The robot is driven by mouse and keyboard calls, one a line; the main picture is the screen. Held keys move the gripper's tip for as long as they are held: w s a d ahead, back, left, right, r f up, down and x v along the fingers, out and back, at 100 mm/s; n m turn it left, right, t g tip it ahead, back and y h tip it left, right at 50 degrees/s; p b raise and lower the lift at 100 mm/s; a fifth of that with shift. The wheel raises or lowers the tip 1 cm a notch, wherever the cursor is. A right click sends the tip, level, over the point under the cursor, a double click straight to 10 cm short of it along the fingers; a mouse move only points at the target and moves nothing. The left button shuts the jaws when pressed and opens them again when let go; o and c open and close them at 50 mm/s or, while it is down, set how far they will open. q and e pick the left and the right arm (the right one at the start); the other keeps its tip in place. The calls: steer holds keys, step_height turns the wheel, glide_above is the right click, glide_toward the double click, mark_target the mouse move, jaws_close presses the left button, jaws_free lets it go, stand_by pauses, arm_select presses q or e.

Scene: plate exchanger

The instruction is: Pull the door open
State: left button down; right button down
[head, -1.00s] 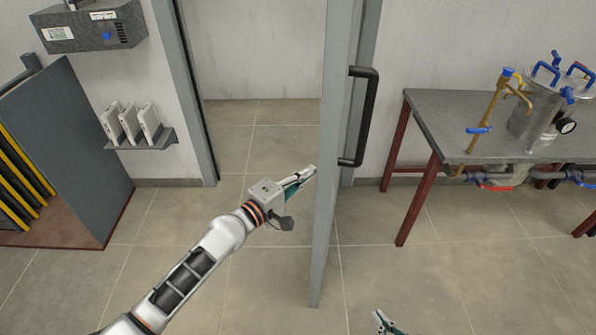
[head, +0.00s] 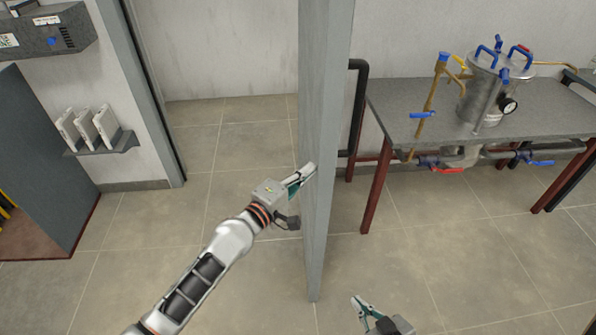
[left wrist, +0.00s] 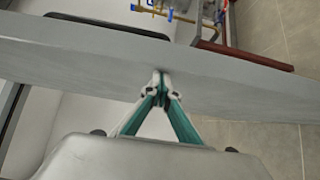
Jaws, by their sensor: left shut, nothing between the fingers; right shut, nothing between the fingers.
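The grey door (head: 325,150) stands swung open, seen nearly edge-on in the head view, with the doorway to its left. Its black bar handle (head: 358,110) is on the door's right side, partly hidden by the door edge. My left gripper (head: 307,171) is shut and empty, with its fingertips at the door's left face. In the left wrist view the shut fingertips (left wrist: 160,76) are at the grey door panel (left wrist: 235,84); I cannot tell whether they touch. My right gripper (head: 358,301) is shut and empty, low in the picture, right of the door and apart from it.
A grey table (head: 392,90) with red legs stands right of the door, bearing a metal vessel (head: 484,95) and pipes. A wall shelf (head: 122,143) with white plates and a grey box (head: 45,42) are at left. The floor through the doorway is clear.

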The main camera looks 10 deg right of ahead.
arm_select(q)
steer(key=shift+s+d, duration=0.15)
steer(key=shift+d, duration=0.75)
arm_select(e)
steer(key=shift+d, duration=0.35)
arm_select(q)
steer(key=shift+a, duration=0.1)
arm_select(e)
steer(key=shift+a, duration=0.1)
